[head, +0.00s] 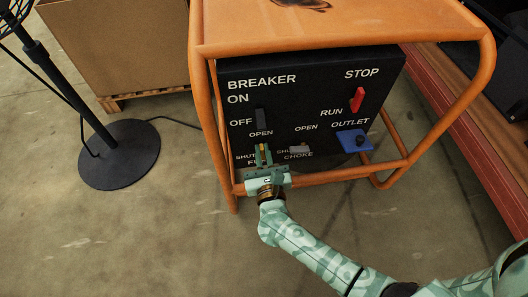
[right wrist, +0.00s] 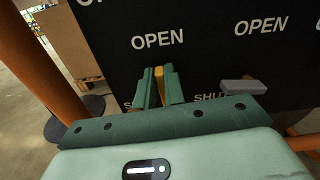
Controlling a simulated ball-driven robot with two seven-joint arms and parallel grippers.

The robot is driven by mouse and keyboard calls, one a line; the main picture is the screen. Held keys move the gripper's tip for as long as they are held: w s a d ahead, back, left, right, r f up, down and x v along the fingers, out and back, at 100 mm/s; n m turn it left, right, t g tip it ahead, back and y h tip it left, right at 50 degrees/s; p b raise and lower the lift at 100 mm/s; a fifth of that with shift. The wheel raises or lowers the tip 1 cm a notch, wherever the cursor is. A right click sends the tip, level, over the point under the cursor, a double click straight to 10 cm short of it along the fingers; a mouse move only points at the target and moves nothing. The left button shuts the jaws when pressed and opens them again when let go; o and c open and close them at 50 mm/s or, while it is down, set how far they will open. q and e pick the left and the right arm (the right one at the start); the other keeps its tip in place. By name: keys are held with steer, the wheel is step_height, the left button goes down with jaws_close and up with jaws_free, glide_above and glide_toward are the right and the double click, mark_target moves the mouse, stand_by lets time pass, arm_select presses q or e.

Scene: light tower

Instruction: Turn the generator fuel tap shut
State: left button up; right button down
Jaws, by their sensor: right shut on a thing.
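The generator's black panel (head: 300,100) faces me inside an orange tube frame. The fuel tap (right wrist: 168,82) is a yellow lever on the panel's lower left, below the left OPEN label and near a partly hidden SHUT label. It points roughly upward, toward OPEN. My right gripper (head: 264,155) is at the tap, and in the right wrist view its green fingers (right wrist: 161,88) are shut on the lever from both sides. The gripper hides most of the tap's base and the FUEL label. My left gripper is not in view.
A grey choke lever (head: 299,149) sits just right of the tap. The lower frame bar (head: 345,174) runs close to my wrist. A black fan stand (head: 119,155) is left.

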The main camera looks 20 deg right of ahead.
mark_target(248, 151)
steer(key=shift+w+a+n, duration=0.1)
steer(key=shift+a+n, duration=0.3)
steer(key=shift+n, duration=0.8)
steer(key=n, duration=0.2)
steer(key=a+f+n, duration=0.1)
steer(key=n, duration=0.1)
steer(key=n+p, duration=0.1)
steer(key=n, duration=0.1)
steer(key=shift+w+a+f, duration=0.15)
steer(key=shift+w+a, duration=0.05)
steer(key=shift+a, duration=0.15)
steer(key=n, duration=0.1)
steer(key=f+n, duration=0.1)
steer(key=n, duration=0.2)
steer(key=shift+w+a+f+n, duration=0.1)
steer(key=shift+a+f+n, duration=0.1)
steer(key=shift+a+n, duration=0.2)
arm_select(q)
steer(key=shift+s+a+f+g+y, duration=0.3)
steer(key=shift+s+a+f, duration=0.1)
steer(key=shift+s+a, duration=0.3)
arm_select(e)
steer(key=shift+a+f+n, duration=0.1)
steer(key=shift+f+n, duration=0.25)
steer(key=shift+n, duration=0.65)
steer(key=shift+f+n, duration=0.3)
steer(key=shift+n, duration=0.7)
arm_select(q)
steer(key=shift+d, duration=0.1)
